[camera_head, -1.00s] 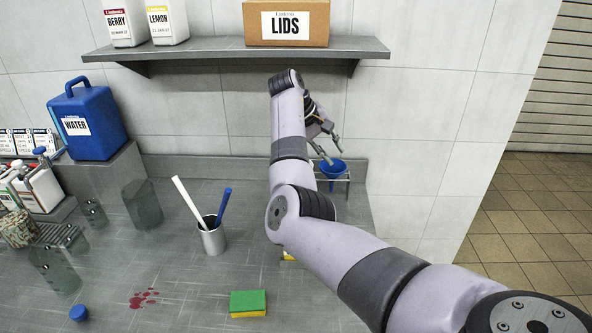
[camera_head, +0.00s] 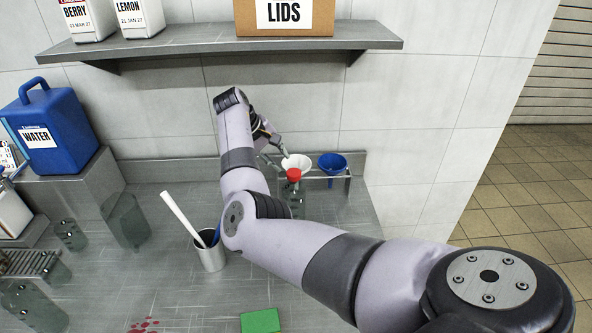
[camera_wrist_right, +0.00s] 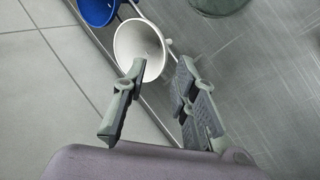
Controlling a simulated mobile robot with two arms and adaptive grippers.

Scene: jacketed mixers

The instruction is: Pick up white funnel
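The white funnel (camera_head: 299,162) sits in the rack on the back wall, left of a blue funnel. In the right wrist view the white funnel (camera_wrist_right: 139,40) shows its wide mouth, just beyond my fingertips. My right gripper (camera_head: 279,157) is at the left side of the white funnel, its fingers apart and empty. In the right wrist view the gripper (camera_wrist_right: 161,64) has one fingertip overlapping the funnel's rim and the other to the right of it. I cannot tell whether they touch. My left gripper is not in view.
The blue funnel (camera_head: 333,162) hangs close by on the right. The shelf (camera_head: 170,48) with a LIDS box (camera_head: 285,15) is above. A metal cup (camera_head: 209,256) with sticks stands left of my forearm.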

